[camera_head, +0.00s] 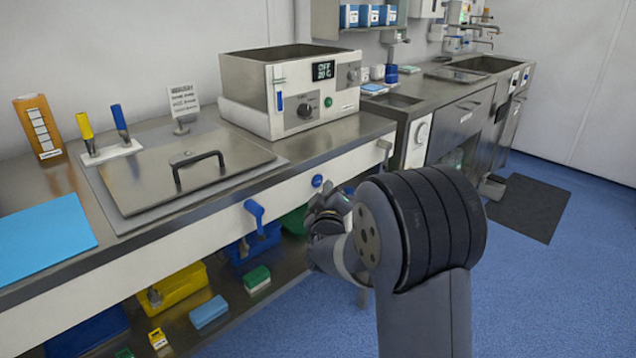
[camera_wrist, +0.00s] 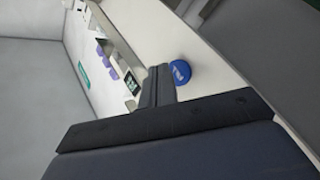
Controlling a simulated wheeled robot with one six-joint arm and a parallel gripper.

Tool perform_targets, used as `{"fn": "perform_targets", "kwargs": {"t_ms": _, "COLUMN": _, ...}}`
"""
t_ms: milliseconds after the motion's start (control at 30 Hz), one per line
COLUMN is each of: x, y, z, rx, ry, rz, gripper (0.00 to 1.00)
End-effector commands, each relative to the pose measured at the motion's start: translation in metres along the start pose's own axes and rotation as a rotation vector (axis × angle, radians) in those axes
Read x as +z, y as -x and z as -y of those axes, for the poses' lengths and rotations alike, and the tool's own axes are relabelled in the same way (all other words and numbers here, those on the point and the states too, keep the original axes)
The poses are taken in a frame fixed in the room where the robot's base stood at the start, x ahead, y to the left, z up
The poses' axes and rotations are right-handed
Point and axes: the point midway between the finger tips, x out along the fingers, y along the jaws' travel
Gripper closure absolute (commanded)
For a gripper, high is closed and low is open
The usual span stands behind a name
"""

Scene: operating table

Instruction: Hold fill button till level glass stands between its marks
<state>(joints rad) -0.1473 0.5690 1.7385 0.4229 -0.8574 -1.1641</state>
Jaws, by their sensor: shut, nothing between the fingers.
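The blue round fill button (camera_head: 317,181) is on the white front panel below the counter edge, and it also shows in the wrist view (camera_wrist: 180,71). My gripper (camera_head: 328,204) is shut and empty, just below and right of the button in the head view. In the wrist view its fingers (camera_wrist: 160,82) end close beside the button; I cannot tell whether they touch it. The level glass (camera_head: 280,99) is a narrow upright strip on the left front of the steel bath (camera_head: 246,93), with blue in its lower part. Its marks are too small to read.
A blue lever tap (camera_head: 256,214) sticks out of the panel left of the button. A steel lid (camera_head: 150,185) with a black handle lies on the counter. Bins and sponges fill the shelf below. Open blue floor (camera_head: 545,270) lies to the right.

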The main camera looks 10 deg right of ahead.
Motion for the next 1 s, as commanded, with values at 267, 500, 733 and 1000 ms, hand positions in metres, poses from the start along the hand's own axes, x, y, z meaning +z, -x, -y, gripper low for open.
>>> {"fn": "perform_targets", "kwargs": {"t_ms": 267, "x": 0.016, "y": 0.020, "z": -0.013, "rx": 0.001, "ry": 0.001, "rz": 0.001, "gripper": 1.00}}
{"fn": "perform_targets", "kwargs": {"t_ms": 500, "x": 0.024, "y": 0.032, "z": -0.023, "rx": 0.001, "ry": 0.001, "rz": 0.000, "gripper": 1.00}}
{"fn": "perform_targets", "kwargs": {"t_ms": 733, "x": 0.024, "y": 0.032, "z": -0.023, "rx": 0.000, "ry": 0.001, "rz": 0.000, "gripper": 1.00}}
{"fn": "perform_targets", "kwargs": {"t_ms": 1000, "x": 0.018, "y": 0.026, "z": -0.019, "rx": -0.002, "ry": 0.000, "rz": 0.000, "gripper": 1.00}}
